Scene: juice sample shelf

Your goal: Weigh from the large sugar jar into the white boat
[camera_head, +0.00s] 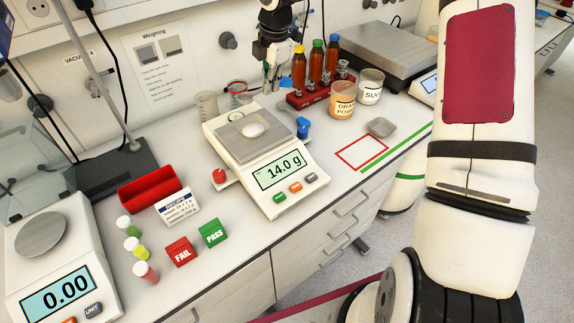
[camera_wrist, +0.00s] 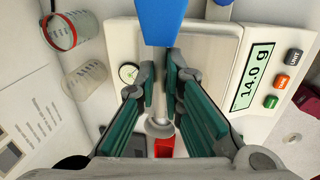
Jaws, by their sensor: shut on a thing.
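The white boat (camera_head: 253,130) sits on the steel pan of the middle balance (camera_head: 240,165), which reads 14.0 g. My gripper (camera_head: 271,85) is low over the back of this balance. In the wrist view its teal fingers (camera_wrist: 162,85) are closed on a blue-handled scoop (camera_wrist: 160,18). A pale rounded shape lies beyond the fingers; I cannot tell if it is the scoop's bowl or the boat.
An orange powder jar (camera_head: 343,98) stands beside the sugar jar. Several bottles (camera_head: 316,62) stand in a red rack behind. A grey dish (camera_head: 381,127) lies near an outlined red rectangle (camera_head: 361,153). A red tray (camera_head: 149,190) and FAIL and PASS blocks are at left.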

